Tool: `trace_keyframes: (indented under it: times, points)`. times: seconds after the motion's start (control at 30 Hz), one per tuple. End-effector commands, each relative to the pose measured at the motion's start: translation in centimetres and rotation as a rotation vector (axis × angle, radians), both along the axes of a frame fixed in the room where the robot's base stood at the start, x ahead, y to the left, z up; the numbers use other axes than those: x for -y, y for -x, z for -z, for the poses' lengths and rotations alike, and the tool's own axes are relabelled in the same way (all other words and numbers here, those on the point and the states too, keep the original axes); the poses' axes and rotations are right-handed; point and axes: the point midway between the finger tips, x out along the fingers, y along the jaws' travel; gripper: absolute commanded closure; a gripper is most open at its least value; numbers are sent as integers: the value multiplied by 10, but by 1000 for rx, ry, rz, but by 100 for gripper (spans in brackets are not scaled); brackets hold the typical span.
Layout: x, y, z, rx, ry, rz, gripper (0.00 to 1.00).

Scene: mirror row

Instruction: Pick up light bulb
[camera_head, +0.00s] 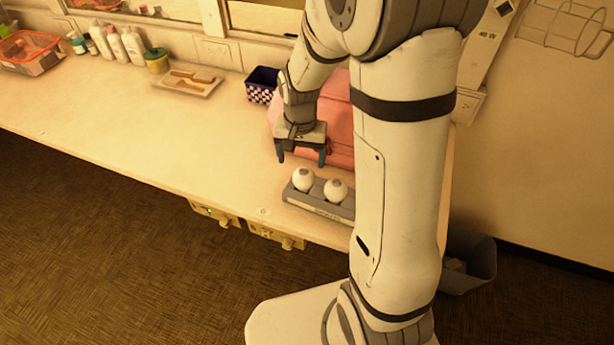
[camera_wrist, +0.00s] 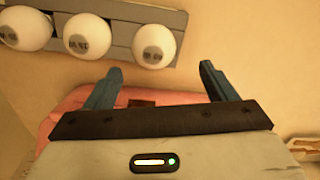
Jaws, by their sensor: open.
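Round white light bulbs with small dark print sit in a grey holder (camera_head: 317,201) near the front edge of the counter. In the head view two bulbs show, a left one (camera_head: 303,179) and a right one (camera_head: 336,190); my arm hides the holder's right end. The wrist view shows three bulbs, at left (camera_wrist: 27,28), middle (camera_wrist: 87,36) and right (camera_wrist: 154,45), on the grey holder (camera_wrist: 118,50). My gripper (camera_head: 301,160) is open and empty, above the counter and behind the bulbs. Its blue fingers (camera_wrist: 160,82) stand apart from the bulbs.
A pink object (camera_head: 337,125) lies behind my gripper. A dark patterned basket (camera_head: 262,85), a tray (camera_head: 188,82) with brown items and several bottles (camera_head: 117,43) stand along the wall. The counter's left middle is clear. A grey bin (camera_head: 468,262) stands on the floor at right.

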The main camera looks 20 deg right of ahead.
Motion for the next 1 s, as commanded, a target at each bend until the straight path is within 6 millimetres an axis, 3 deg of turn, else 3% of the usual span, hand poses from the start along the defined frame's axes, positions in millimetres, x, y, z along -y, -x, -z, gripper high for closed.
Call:
trace_keyframes:
  times: [0.4,0.73,1.0]
  points:
    - [6,9,54,-2,0,0,22]
    - [6,8,62,2,0,1,22]
    - [7,8,62,1,0,2,42]
